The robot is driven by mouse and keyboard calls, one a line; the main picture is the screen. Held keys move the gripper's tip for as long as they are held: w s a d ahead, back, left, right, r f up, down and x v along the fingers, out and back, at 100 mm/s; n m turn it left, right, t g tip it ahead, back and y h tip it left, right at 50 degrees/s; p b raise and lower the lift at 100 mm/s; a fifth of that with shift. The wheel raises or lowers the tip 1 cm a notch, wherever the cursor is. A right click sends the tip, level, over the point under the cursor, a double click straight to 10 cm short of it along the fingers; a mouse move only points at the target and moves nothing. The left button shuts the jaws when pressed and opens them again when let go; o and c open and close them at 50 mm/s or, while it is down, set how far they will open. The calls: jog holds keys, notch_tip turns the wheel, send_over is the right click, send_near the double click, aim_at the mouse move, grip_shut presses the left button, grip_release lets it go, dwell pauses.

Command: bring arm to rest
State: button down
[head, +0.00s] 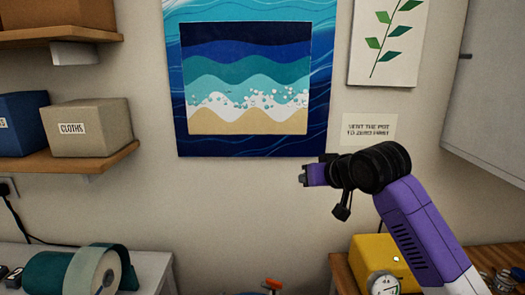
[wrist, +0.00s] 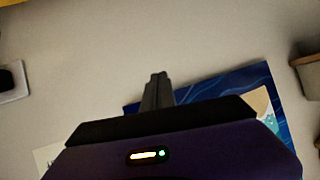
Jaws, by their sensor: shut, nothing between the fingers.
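My gripper (head: 306,175) is raised in front of the wall, just below the lower right part of a framed wave picture in the head view. It points left, at the end of my purple and black arm. In the wrist view the two fingers (wrist: 157,88) are together, with nothing between them. The gripper appears apart from everything around it, though its distance from the wall is hard to tell.
A yellow box-shaped device (head: 381,256) with a round dial stands below my arm. A teal roll (head: 92,270) lies on the left counter. A shelf (head: 70,163) holds a cloths box (head: 88,127). A cabinet (head: 495,80) hangs upper right. The wall left of my gripper is clear.

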jog(key=s+d+f+m+t+h, duration=0.1)
jog(key=s+d+f, duration=0.2)
jog(key=s, duration=1.7)
jog(key=s+d+f+t+h, duration=0.1)
jog(key=s+d+f+h, duration=0.1)
jog(key=s+f, duration=0.9)
jog(key=s+d+f+m+t+h, duration=0.1)
jog(key=s+d+f, duration=0.2)
jog(key=s, duration=2.5)
notch_tip(320, 180, down, 5)
jog(key=shift+s+d+f+m+t, duration=0.1)
jog(key=shift+s+d+m+t, duration=0.2)
